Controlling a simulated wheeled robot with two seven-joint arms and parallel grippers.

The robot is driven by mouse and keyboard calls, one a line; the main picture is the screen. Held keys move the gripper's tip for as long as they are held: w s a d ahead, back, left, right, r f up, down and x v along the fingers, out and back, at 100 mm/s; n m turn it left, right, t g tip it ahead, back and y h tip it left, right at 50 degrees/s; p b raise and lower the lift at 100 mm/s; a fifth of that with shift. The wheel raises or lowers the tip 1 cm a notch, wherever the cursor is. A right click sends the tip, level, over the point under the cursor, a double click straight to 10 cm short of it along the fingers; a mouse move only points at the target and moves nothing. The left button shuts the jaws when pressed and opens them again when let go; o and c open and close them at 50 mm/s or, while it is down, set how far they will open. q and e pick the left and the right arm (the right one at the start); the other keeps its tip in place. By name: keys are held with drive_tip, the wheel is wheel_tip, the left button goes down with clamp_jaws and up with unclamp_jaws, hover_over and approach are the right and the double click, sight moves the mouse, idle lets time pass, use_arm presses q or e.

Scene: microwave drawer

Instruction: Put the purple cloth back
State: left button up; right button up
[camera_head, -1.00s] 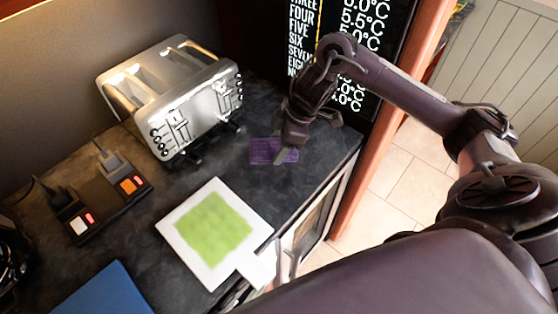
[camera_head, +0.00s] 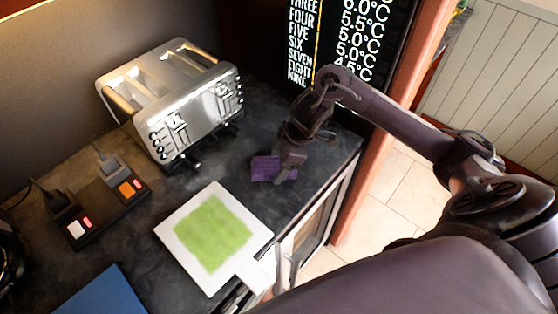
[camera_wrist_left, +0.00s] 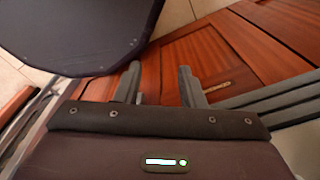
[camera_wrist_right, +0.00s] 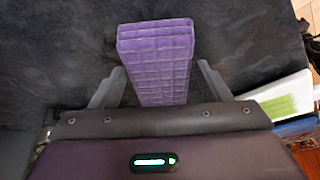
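The purple cloth (camera_head: 262,168) lies on the dark counter near its right front edge, right of the toaster. In the right wrist view the cloth (camera_wrist_right: 158,65) looks like a thick, ribbed purple block. My right gripper (camera_head: 285,172) is over the cloth in the head view, low at the counter. In the right wrist view its two fingers (camera_wrist_right: 161,70) stand apart, one on each side of the cloth. The left fingertip is close against the cloth's edge; a small gap shows at the right one. My left gripper (camera_wrist_left: 159,78) is open and empty, facing brown wood panels.
A silver toaster (camera_head: 195,105) stands at the back. A white board with a green top (camera_head: 213,236) lies in front of the cloth. A power strip (camera_head: 98,208) with plugs is at left, a blue board (camera_head: 103,293) at front left. A dark temperature panel (camera_head: 345,45) stands behind my right arm.

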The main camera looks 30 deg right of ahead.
drive_tip(key=shift+o, duration=0.8)
drive_tip(key=shift+r, duration=0.25)
drive_tip(key=p+v, duration=0.1)
drive_tip(key=v, duration=1)
drive_tip(key=shift+d+r, duration=0.2)
drive_tip(key=shift+r, duration=0.15)
drive_tip(key=shift+s, duration=0.1)
